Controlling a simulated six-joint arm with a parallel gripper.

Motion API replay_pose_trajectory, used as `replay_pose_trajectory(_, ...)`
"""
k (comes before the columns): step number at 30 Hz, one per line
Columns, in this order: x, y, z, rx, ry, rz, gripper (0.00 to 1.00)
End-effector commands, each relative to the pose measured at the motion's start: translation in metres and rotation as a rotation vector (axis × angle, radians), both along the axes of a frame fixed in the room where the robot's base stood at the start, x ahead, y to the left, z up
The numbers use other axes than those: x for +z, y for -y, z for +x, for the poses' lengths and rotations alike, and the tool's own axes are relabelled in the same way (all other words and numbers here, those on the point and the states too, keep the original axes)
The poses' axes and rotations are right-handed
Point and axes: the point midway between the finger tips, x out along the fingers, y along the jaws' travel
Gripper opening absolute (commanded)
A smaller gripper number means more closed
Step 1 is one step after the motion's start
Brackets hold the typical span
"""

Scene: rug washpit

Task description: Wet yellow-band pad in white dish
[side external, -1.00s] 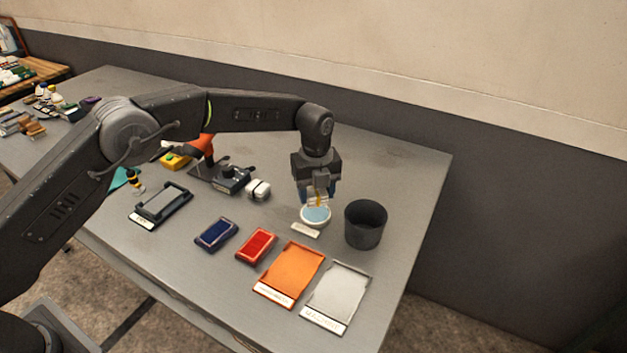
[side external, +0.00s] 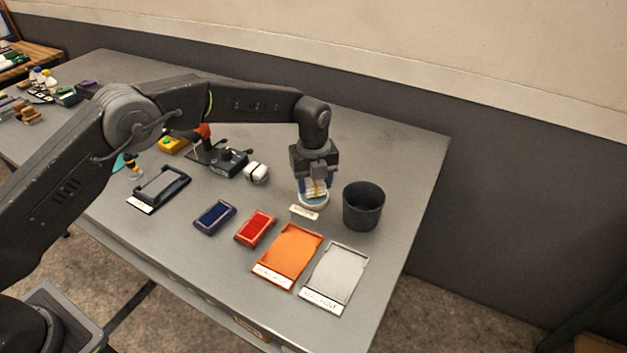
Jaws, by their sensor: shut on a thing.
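My gripper (side external: 315,190) points down over the white dish (side external: 313,206). It is shut on a whitish pad with a yellow band (side external: 319,187). The pad is at the dish opening and covers most of the pale blue water, with only a little blue showing. The fingers hide part of the pad, and I cannot tell how deep its lower edge sits. A small label plate (side external: 304,212) lies in front of the dish.
A dark grey bin (side external: 364,206) stands close right of the dish. In front lie an orange tray (side external: 290,252), a grey tray (side external: 338,270), a red ink pad (side external: 255,228) and a blue one (side external: 214,216). A white block (side external: 256,172) is at left. Table behind the dish is clear.

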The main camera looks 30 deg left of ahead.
Motion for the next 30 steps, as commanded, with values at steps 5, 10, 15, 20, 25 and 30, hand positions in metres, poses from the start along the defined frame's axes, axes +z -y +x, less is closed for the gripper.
replay_pose_trajectory(5, 0.000, 0.000, 0.000, 0.000, 0.000, 0.000, 0.33)
replay_pose_trajectory(10, -0.002, 0.000, 0.000, 0.000, 0.000, 0.000, 0.33)
replay_pose_trajectory(15, -0.004, 0.000, 0.000, 0.000, 0.000, 0.000, 0.33)
replay_pose_trajectory(20, -0.006, 0.000, 0.000, 0.000, 0.000, 0.000, 0.33)
replay_pose_trajectory(25, -0.008, 0.000, 0.000, 0.000, 0.000, 0.000, 0.33)
replay_pose_trajectory(30, -0.010, 0.000, 0.000, 0.000, 0.000, 0.000, 0.33)
